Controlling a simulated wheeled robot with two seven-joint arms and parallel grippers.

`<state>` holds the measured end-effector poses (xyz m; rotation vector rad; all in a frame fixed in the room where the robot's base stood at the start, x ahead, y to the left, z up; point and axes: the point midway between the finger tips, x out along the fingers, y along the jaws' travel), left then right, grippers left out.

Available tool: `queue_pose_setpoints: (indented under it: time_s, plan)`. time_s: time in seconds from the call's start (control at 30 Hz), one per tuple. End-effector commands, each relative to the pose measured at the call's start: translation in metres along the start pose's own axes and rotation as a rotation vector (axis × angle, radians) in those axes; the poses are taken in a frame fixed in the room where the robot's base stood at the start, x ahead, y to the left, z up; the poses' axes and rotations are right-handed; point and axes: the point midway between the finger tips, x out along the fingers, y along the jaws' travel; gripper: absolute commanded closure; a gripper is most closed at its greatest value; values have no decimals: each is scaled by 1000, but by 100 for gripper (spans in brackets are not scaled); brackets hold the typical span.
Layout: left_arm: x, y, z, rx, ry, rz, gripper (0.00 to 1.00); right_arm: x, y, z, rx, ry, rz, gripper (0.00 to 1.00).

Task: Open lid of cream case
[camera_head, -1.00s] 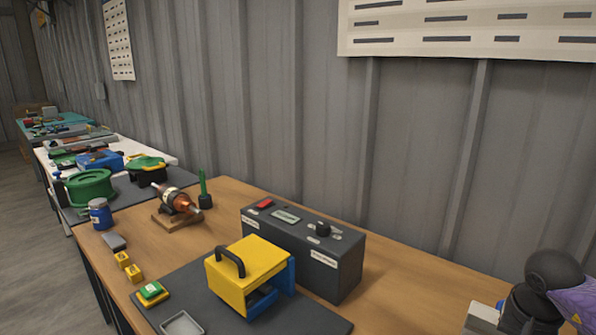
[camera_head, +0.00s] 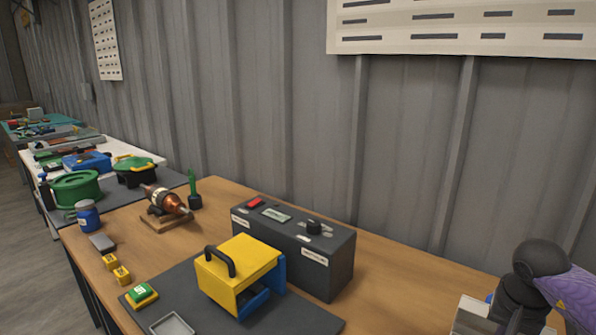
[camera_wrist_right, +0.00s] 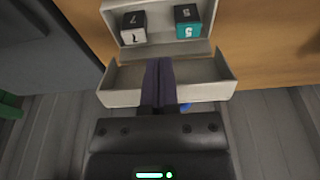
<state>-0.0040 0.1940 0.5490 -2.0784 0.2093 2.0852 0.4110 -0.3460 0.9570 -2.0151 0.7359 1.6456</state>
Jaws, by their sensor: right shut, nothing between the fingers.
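The cream case (camera_wrist_right: 122,88) is in the middle of the right wrist view, at the table's edge. It stands open: its inner part holds a black-and-white block (camera_wrist_right: 133,34) and a black-and-teal block (camera_wrist_right: 188,30). A shallow cream walled part spreads from it towards my wrist. My right gripper (camera_wrist_right: 158,68) is shut and empty, its dark fingers over this nearer part; I cannot tell if they touch it. A small blue piece (camera_wrist_right: 186,107) shows beside the fingers. In the head view the case (camera_head: 468,318) is mostly hidden by my right arm. My left gripper is not in view.
A dark control box (camera_head: 330,262), a yellow box with a black handle (camera_head: 238,268) and a grey tray (camera_head: 172,325) are on the table, left of the case. A copper rotor on a wooden stand (camera_head: 165,208) is farther back. Bare tabletop lies between control box and case.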

Motion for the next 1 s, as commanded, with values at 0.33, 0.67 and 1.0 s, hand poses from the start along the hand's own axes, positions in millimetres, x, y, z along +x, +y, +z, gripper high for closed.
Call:
queue_pose_setpoints:
  time_s: [0.33,0.67,1.0]
  plan:
    - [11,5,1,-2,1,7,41,6,0,-15,-1,-1,0,100]
    - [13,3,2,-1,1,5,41,7,0,-17,0,0,0,100]
    - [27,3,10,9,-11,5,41,16,0,-35,0,-3,2,100]
